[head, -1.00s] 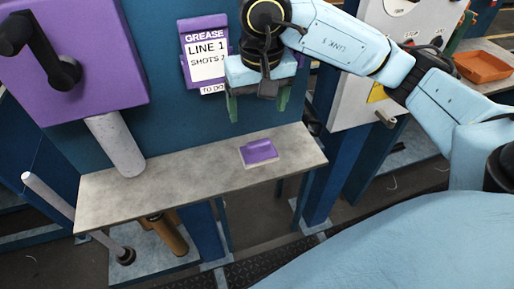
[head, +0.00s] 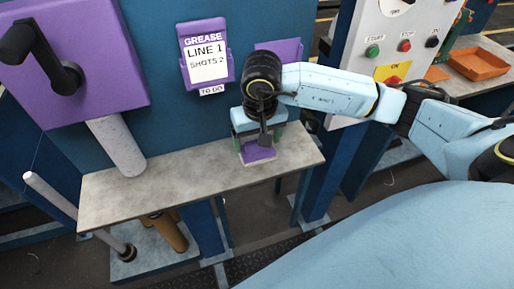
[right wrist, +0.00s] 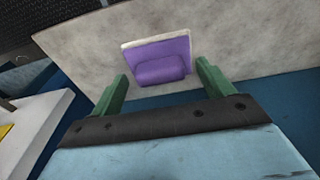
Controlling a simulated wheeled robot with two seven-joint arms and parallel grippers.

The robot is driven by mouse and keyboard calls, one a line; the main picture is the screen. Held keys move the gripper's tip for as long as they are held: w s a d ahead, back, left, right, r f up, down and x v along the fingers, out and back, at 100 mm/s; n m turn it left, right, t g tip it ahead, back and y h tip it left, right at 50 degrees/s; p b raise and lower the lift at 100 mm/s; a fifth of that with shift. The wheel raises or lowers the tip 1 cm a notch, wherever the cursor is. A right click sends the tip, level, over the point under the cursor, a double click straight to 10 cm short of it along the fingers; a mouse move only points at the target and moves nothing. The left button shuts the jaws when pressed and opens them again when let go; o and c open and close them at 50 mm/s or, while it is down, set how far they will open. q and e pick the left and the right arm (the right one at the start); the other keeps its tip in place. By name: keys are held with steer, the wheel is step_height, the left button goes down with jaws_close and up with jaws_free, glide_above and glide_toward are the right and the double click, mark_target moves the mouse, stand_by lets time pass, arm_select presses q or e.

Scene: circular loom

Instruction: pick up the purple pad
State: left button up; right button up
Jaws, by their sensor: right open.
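The purple pad (head: 259,153) with a pale base lies on the grey shelf (head: 190,180), near its right end. My right gripper (head: 260,146) is just above the pad, pointing down, and hides part of it. In the right wrist view the pad (right wrist: 158,58) lies ahead of and between the two green fingers (right wrist: 160,85), which are apart with nothing between them. I cannot tell whether a finger touches the pad. My left gripper is not in view.
A purple box with a black crank (head: 80,55) and a grey cylinder (head: 116,147) stand at the left. A grease sign (head: 208,62) hangs on the blue wall behind. A control panel (head: 390,60) and an orange tray (head: 478,64) are at the right. The shelf's middle is clear.

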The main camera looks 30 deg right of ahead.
steer(key=shift+c, duration=0.3)
steer(key=c, duration=1)
steer(key=shift+c, duration=0.2)
step_height(320, 180, up, 18)
